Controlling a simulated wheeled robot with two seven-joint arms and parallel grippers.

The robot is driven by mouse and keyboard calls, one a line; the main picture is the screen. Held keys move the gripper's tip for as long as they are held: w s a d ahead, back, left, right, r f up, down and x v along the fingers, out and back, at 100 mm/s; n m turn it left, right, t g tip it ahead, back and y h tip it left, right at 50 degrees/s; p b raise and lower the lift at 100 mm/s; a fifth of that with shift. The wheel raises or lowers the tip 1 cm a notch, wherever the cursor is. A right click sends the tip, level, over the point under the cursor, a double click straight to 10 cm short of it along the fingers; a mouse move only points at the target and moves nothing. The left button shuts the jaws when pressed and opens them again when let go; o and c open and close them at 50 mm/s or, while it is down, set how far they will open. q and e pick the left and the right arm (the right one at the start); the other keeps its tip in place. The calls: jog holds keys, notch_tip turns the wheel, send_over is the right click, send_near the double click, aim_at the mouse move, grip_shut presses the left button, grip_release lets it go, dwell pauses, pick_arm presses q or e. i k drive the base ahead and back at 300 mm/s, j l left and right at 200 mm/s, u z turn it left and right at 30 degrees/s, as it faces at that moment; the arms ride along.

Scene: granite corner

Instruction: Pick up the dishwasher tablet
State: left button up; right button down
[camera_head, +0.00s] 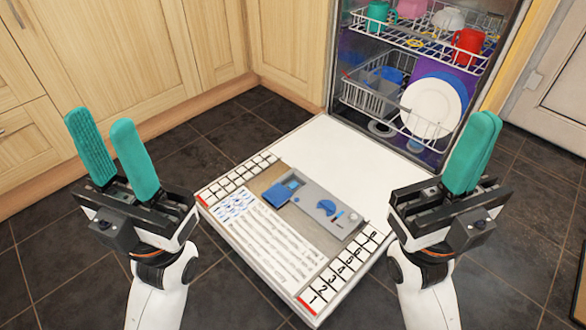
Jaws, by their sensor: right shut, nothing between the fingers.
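The open dishwasher door (335,153) lies flat in front of me. It bears a grey dispenser panel (345,218) with a blue flap (277,196), a small bluish compartment (292,183) and a blue dial (325,207). I cannot make out a separate dishwasher tablet; whether one sits in the compartment is too small to tell. My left gripper (101,122) is open and empty, left of the door, its teal fingers pointing up and apart. My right gripper (487,122) is shut and empty, right of the door, its teal fingers together. Both are apart from the dispenser.
The dishwasher behind holds an upper rack (400,35) with cups, including a red mug (467,47), and a lower rack (365,97) with a white plate (431,105). Wooden cabinets (150,50) stand at the back left. Dark tiled floor (40,270) surrounds the door.

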aim_at(292, 186)
jog(key=i+j, duration=0.2)
jog(key=j, duration=0.2)
jog(key=i+j+z, duration=0.1)
jog(key=i+j, duration=0.35)
jog(key=j, duration=0.3)
jog(key=z, duration=1.5)
jog(key=j, duration=0.1)
